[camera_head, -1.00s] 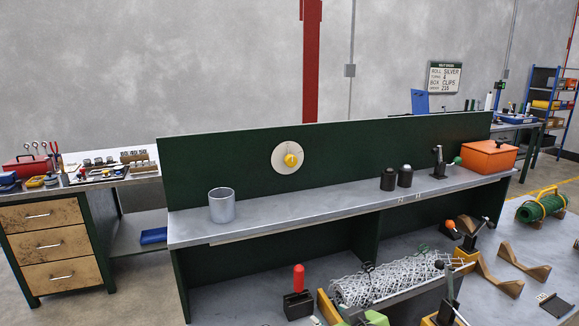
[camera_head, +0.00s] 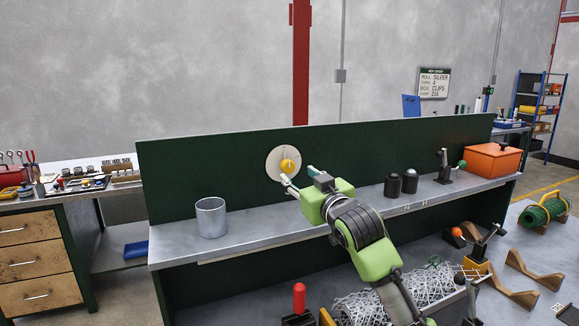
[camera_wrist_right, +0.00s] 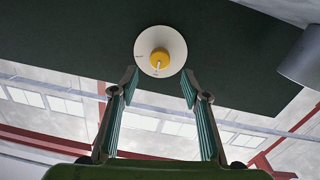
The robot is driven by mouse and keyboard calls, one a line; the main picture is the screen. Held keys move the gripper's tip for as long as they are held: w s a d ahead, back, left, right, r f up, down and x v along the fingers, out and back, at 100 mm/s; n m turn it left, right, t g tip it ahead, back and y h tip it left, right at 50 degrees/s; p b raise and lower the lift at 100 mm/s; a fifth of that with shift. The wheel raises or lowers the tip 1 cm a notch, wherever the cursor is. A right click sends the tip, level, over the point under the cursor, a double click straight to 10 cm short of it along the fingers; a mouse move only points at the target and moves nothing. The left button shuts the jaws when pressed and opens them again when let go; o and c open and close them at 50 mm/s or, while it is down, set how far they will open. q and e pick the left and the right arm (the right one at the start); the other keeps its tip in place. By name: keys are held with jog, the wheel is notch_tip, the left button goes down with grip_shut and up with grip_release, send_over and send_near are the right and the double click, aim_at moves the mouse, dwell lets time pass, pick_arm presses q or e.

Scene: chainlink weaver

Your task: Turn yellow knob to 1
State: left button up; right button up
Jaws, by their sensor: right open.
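The yellow knob (camera_head: 287,166) sits at the middle of a round white dial (camera_head: 272,163) on the dark green back panel (camera_head: 225,170). It also shows in the right wrist view (camera_wrist_right: 159,59), with a pale pointer line on its face. The dial's marks are too small to read. My right gripper (camera_head: 301,177) is open in front of the dial. In the right wrist view its two fingers (camera_wrist_right: 160,84) are spread on either side, with the knob ahead between them and apart from both. My left gripper is not in view.
A grey cup (camera_head: 211,218) stands on the shelf (camera_head: 260,232) left of the dial. Two dark cylinders (camera_head: 392,186), a small lever clamp (camera_head: 445,168) and an orange box (camera_head: 491,160) stand to the right. A wire mesh roll (camera_head: 375,307) lies below.

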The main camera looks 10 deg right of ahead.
aim_at(289, 168)
jog(key=w, duration=0.2)
jog(key=w+p, duration=0.1)
jog(key=w, duration=0.1)
jog(key=w+a, duration=0.1)
jog(key=w, duration=0.1)
jog(key=shift+w, duration=0.15)
jog(key=shift+w+a+p, duration=0.1)
jog(key=shift+w+p, duration=0.2)
jog(key=shift+w, duration=0.25)
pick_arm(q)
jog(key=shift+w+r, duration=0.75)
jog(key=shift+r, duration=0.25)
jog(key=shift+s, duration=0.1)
pick_arm(e)
jog(key=c, duration=1.1)
